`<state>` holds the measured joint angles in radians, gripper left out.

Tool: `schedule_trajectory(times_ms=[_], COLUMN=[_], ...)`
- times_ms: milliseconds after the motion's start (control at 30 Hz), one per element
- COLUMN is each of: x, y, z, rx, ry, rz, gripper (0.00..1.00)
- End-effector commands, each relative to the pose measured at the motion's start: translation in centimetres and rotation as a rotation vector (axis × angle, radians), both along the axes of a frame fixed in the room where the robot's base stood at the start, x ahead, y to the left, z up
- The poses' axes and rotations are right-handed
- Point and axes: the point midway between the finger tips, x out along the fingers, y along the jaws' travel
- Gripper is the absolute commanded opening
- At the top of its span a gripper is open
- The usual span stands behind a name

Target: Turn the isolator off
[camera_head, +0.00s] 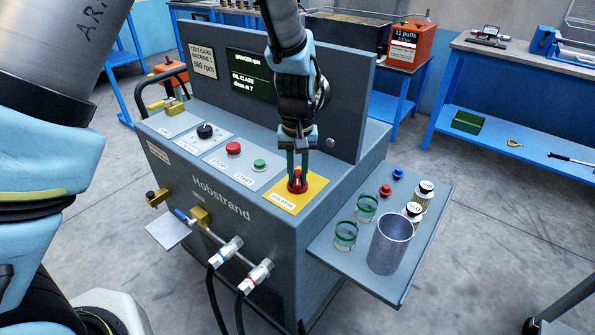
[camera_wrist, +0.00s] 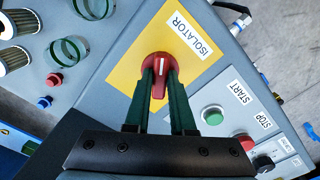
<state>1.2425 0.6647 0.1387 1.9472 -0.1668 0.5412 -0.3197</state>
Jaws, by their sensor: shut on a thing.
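The isolator is a red rotary knob (camera_head: 297,183) on a yellow plate (camera_head: 312,190) at the right end of the grey machine's sloped panel. In the wrist view the red knob (camera_wrist: 158,66) carries a white mark, and the yellow plate (camera_wrist: 128,62) bears the label ISOLATOR. My gripper (camera_head: 298,172) reaches down onto the knob from above. Its two green fingers (camera_wrist: 159,78) are shut on the knob's grip, one on each side. The fingers hide part of the knob.
Left of the isolator are a green START button (camera_head: 260,165), a red STOP button (camera_head: 233,149) and a black knob (camera_head: 205,131). An upright display panel (camera_head: 340,90) stands close behind my gripper. A side shelf (camera_head: 337,255) at right holds a metal cup (camera_head: 389,244), glass rings and filters.

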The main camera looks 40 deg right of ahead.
Motion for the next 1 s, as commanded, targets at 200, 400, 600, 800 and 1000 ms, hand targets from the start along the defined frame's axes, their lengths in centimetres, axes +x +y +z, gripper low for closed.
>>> schedule_trajectory(times_ms=[200, 400, 600, 800, 1000], x=[-0.02, 0.00, 0.03, 0.03, 0.04], y=[-0.06, -0.04, -0.01, -0.05, -0.03], z=[0.20, 0.22, 0.24, 0.24, 0.15], rx=[-0.001, 0.000, 0.000, -0.002, -0.001], ry=[-0.002, -0.001, -0.002, -0.001, -0.001], rz=[0.206, 0.396, 0.580, 0.738, 0.852], gripper=[0.00, 0.00, 0.00, 0.00, 0.00])
